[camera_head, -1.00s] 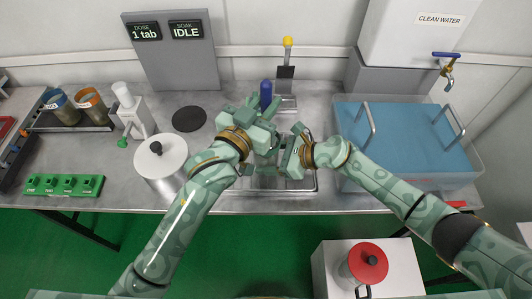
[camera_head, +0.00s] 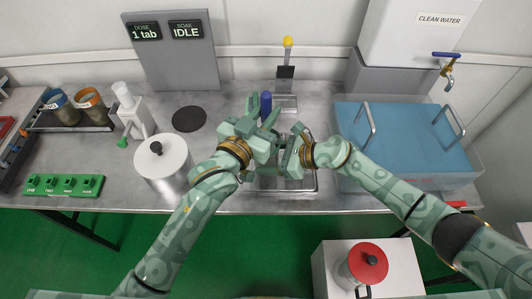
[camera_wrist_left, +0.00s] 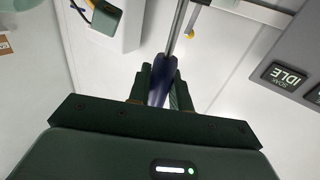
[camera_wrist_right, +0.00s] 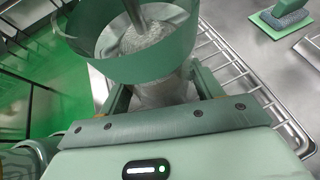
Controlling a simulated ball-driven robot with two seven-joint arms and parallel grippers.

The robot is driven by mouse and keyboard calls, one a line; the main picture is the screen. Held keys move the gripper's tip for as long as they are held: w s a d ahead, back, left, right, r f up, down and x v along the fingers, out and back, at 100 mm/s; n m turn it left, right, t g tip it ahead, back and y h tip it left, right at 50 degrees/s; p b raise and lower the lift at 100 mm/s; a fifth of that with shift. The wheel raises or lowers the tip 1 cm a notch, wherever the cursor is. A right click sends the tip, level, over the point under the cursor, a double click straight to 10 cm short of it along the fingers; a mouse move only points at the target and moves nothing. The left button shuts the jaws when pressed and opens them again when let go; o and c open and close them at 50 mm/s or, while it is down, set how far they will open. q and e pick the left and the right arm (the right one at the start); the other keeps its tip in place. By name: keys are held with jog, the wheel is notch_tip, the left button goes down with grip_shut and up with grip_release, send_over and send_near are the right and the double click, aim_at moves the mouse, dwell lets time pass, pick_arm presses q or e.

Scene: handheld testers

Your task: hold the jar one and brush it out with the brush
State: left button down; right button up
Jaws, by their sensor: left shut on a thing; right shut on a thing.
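My left gripper (camera_head: 264,116) is shut on the brush's dark blue handle (camera_head: 266,103), which also shows between its fingers in the left wrist view (camera_wrist_left: 158,82). My right gripper (camera_head: 296,150) is shut on a clear jar with a wide green band (camera_wrist_right: 165,63) at its mouth. The right wrist view shows the brush's metal rod and pale bristle head (camera_wrist_right: 148,35) inside the jar's mouth. Whether the bristles touch the wall I cannot tell. The head view mostly hides the jar behind my grippers. No label on it is readable.
A wire rack tray (camera_head: 306,187) lies below my grippers. A clear bin of blue water (camera_head: 410,140) stands at the right. A steel pot (camera_head: 164,168), a white bottle (camera_head: 132,112) and two jars in a rack (camera_head: 92,104) stand at the left. A yellow-topped stand (camera_head: 287,72) is behind.

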aim_at(265, 101)
pick_arm(q)
jog(key=shift+s, duration=0.4)
dwell(0.3)
jog(key=shift+r, duration=2.5)
jog(key=shift+f, duration=2.55)
jog(key=shift+r, duration=2.55)
jog(key=shift+f, duration=0.1)
